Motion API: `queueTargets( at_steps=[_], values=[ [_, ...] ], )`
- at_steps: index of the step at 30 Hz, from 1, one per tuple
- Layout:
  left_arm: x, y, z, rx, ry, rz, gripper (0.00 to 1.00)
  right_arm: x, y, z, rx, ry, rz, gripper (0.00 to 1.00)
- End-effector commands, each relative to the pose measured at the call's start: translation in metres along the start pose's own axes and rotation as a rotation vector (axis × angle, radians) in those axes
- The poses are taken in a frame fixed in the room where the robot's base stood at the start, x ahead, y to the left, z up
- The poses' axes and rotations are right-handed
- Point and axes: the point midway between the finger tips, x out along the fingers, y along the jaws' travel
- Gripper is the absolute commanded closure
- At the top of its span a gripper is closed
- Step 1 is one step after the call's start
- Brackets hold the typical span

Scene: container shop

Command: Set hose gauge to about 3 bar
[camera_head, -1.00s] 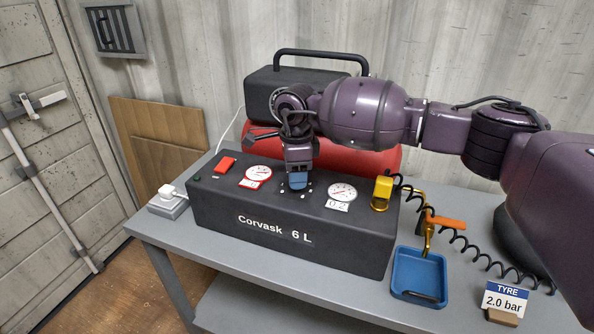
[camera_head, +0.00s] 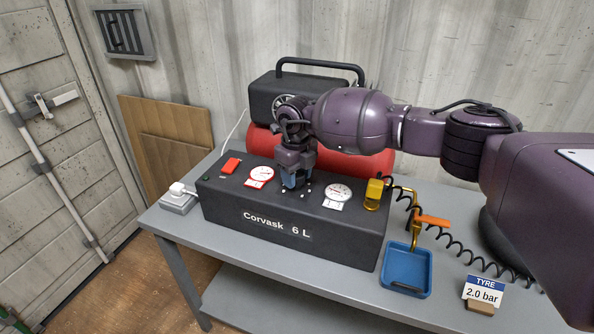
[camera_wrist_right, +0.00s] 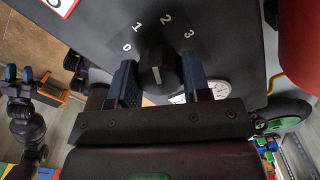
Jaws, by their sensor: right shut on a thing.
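The black compressor box (camera_head: 225,210) marked "Corvask 6 L" stands on the grey bench. Its top carries a red-ringed gauge (camera_head: 261,174) and a white gauge (camera_head: 339,192), each with a small readout I cannot read. My right gripper (camera_head: 295,182) reaches down between the gauges. In the right wrist view its blue fingers are shut on a dark knob (camera_wrist_right: 159,68), one on each side. The knob has a pale pointer line and a scale 0, 1, 2, 3 around it. My left gripper (camera_wrist_right: 20,74) shows small at the left of that view, its blue fingertips apart and empty.
A red switch (camera_head: 230,166) is on the box's left. A yellow fitting (camera_head: 374,193) with a coiled black hose (camera_head: 446,236) is at its right. A blue tray (camera_head: 429,270) and a "TYRE 2.0 bar" sign (camera_head: 484,292) stand on the bench (camera_head: 340,293).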

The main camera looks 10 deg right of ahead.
Motion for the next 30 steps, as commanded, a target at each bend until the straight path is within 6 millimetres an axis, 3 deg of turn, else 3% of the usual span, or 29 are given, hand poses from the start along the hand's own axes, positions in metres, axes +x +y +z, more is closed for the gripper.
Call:
queueTargets(
  at_steps=[15,30],
  values=[
    [-0.015,-0.003,-0.052,0.002,0.051,0.000,0.57,-0.004,0.000,0.000,0.489,-0.001,0.000,0.80],
    [-0.029,-0.006,-0.077,0.003,0.063,-0.001,0.57,-0.002,0.000,0.000,0.922,0.000,0.000,0.80]
  ],
)
